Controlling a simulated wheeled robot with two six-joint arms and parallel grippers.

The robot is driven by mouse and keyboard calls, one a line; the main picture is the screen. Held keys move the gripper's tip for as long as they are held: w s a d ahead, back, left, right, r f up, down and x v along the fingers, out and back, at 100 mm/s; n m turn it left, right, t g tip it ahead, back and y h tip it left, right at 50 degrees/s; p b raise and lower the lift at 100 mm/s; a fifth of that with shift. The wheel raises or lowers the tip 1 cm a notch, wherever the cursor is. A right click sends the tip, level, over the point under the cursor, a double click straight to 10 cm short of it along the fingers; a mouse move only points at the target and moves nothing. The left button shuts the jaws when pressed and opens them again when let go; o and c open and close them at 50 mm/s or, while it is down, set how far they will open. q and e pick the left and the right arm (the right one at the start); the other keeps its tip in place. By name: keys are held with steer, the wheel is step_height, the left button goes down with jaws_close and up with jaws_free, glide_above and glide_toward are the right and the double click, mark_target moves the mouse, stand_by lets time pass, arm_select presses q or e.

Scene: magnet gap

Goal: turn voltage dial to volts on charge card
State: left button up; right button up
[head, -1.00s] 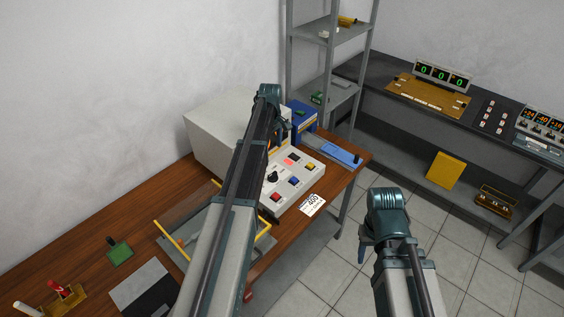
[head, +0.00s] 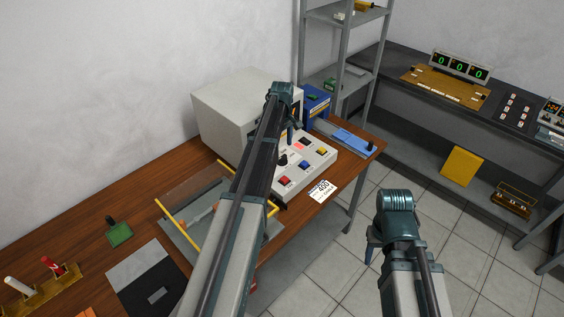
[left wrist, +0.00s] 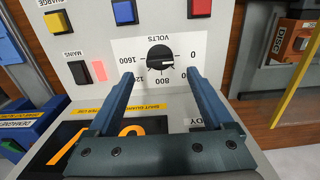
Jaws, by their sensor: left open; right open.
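The voltage dial (head: 283,160) is a black knob on the sloped front of the pale control panel (head: 310,165). In the left wrist view the dial (left wrist: 160,58) has a white scale marked VOLTS, with 0, 800 and 1600 legible. I cannot tell its exact setting. The charge card (head: 323,190) is white, reads 400, and lies at the table's front edge beside the panel. My left gripper (left wrist: 160,78) is open, its fingers on either side of the dial's line, apparently short of gripping it. My right gripper (head: 373,250) is open and empty, over the floor.
Red, blue and yellow buttons (left wrist: 123,12) sit close to the dial. A yellow-edged guard (head: 172,218) stands on the table left of the panel. A blue device (head: 355,142) lies at the table's right end. Open floor lies to the right.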

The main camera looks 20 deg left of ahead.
mark_target(282, 157)
arm_select(q)
step_height(282, 157, down, 6)
steer(key=b, duration=0.4)
steer(key=shift+r, duration=0.25)
steer(key=shift+c, duration=0.2)
jaws_close()
steer(key=shift+m, duration=0.3)
steer(key=m, duration=0.4)
steer(key=shift+m, duration=2.1)
